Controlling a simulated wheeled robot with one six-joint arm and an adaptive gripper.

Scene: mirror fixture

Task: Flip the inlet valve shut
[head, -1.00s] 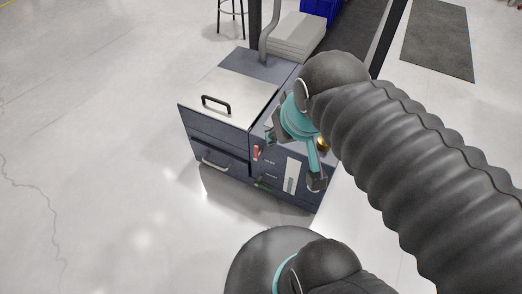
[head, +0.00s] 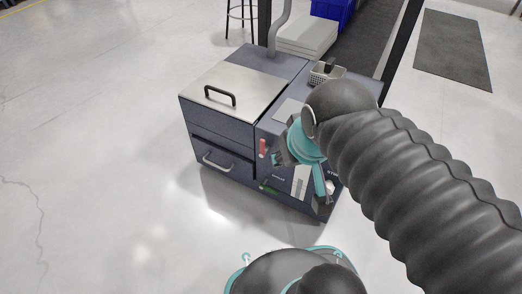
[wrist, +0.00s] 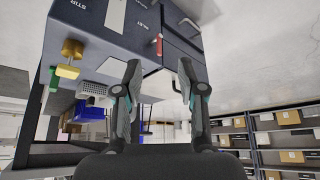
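A red lever (head: 263,147) sits on the front panel of a dark blue cabinet (head: 225,125) in the head view. In the wrist view the red lever (wrist: 159,46) shows beside a label that seems to read INLET, beyond and between my fingertips. My gripper (wrist: 159,68) is open and empty, its two fingers well apart. In the head view my teal and dark gripper is in front of the panel, just right of the red lever, and hides part of the panel. I cannot tell the exact gap to the lever.
A green part (head: 268,188) is low on the panel, near a white strip (head: 300,181). A yellow knob (wrist: 72,49) shows near the STIR label in the wrist view. A small basket (head: 327,73) stands on the cabinet top. The floor at left is clear.

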